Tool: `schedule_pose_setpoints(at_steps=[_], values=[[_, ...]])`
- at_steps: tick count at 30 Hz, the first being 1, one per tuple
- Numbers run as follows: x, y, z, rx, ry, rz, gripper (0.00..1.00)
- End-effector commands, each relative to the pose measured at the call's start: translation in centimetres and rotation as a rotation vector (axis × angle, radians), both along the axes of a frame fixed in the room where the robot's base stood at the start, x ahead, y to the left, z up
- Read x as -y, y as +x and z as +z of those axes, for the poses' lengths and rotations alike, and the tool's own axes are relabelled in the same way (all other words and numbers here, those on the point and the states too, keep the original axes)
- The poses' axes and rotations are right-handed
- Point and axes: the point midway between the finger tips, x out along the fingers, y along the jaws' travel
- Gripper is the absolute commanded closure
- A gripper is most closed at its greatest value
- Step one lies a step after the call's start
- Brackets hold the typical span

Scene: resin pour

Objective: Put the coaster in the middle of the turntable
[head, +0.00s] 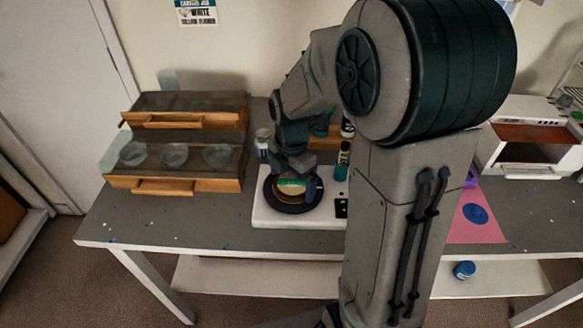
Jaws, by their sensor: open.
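The turntable (293,208) is a dark round disc on a white board at the front middle of the table. A small round piece with tan and green on it, which looks like the coaster (289,194), lies on the turntable near its middle. My gripper (297,182) is open, pointing down right over this piece, with a dark finger to its right. The gripper hides part of the piece and the far side of the turntable. I cannot tell whether the fingers touch it or exactly how well it is centred.
A wooden drawer unit (176,185) with several clear cups stands at the left. Bottles (342,161) stand behind and beside the board (270,216). A pink sheet (490,228) with a blue disc (475,214) and a white open box (530,150) are at the right. The table's front left is mostly clear.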

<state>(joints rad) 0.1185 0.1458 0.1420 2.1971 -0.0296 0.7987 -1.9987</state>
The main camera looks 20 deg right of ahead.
Motion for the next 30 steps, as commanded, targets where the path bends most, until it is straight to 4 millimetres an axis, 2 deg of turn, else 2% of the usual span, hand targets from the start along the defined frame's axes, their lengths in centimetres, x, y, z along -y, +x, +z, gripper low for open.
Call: schedule_pose_setpoints(at_steps=[5,12,18,22,25,30], values=[[0.0,0.1,2.7,0.007,0.0,-0.001,0.0],[0.0,0.1,8.0,0.006,0.0,0.0,0.0],[0.0,0.1,11.0,0.002,0.0,0.0,0.0],[0.0,-0.1,12.0,0.002,0.0,-0.009,0.0],[0.0,-0.6,12.3,0.011,-0.002,-0.077,0.0],[0.0,-3.0,12.4,0.053,0.0,-0.382,0.0]])
